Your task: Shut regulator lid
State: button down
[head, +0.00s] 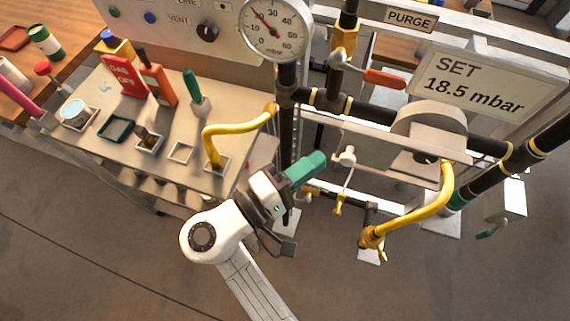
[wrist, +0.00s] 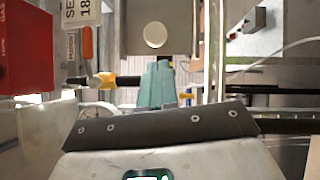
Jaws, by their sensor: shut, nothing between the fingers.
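The regulator (head: 428,122) is a grey rounded housing on the dark pipe at the right of the head view, below the "SET 18.5 mbar" sign. A flat grey plate (head: 412,164) shows at its lower front; I cannot tell whether it is the lid or how far the lid stands open. In the wrist view a pale plate with a round light disc (wrist: 155,35) lies beyond my fingertips and seems to be part of the regulator. My gripper (head: 318,159) has green fingers, shut and empty. It is left of the regulator and apart from it. Its fingers also show in the wrist view (wrist: 158,80).
A yellow bent pipe (head: 432,212) hangs below the regulator. A valve with an orange handle (head: 384,78) and a pressure gauge (head: 274,30) stand above my gripper. A bench (head: 125,160) with tools and another yellow pipe (head: 212,135) is at left. Floor is clear in front.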

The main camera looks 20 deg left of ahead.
aim_at(366, 159)
jog(key=shift+w+d+r, duration=0.1)
jog(key=shift+d, duration=0.85)
jog(key=d+p, duration=0.2)
jog(key=d, duration=0.9)
jog(key=shift+s, duration=0.2)
